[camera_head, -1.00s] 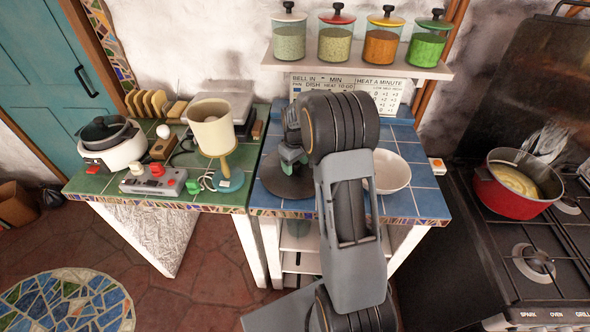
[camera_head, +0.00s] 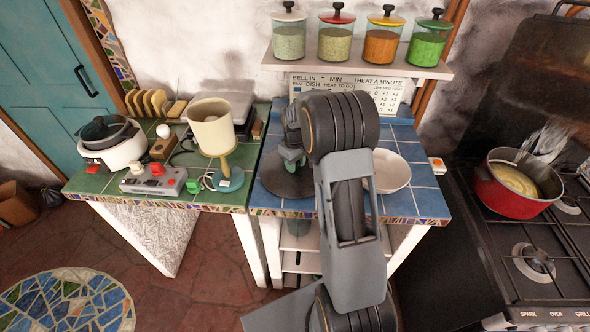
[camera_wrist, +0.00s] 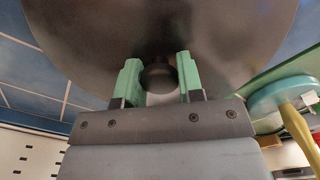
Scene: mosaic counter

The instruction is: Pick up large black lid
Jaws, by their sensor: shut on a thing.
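The large black lid (camera_head: 282,187) is a dark round disk over the left part of the blue-tiled counter. My gripper (camera_head: 292,157) is above it, pointing down, with green fingers. In the wrist view the lid (camera_wrist: 230,35) fills the top of the picture. Its dark knob (camera_wrist: 158,78) sits between the two green fingers of my gripper (camera_wrist: 158,66), which is shut on it. My arm hides part of the lid's right side in the head view. I cannot tell whether the lid touches the counter.
A white bowl (camera_head: 391,171) stands right of my arm on the blue counter (camera_head: 428,203). A lamp (camera_head: 213,135) stands close on the left, on the green counter. A shelf (camera_head: 350,66) with several jars is above. A red pot (camera_head: 517,187) is on the stove at right.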

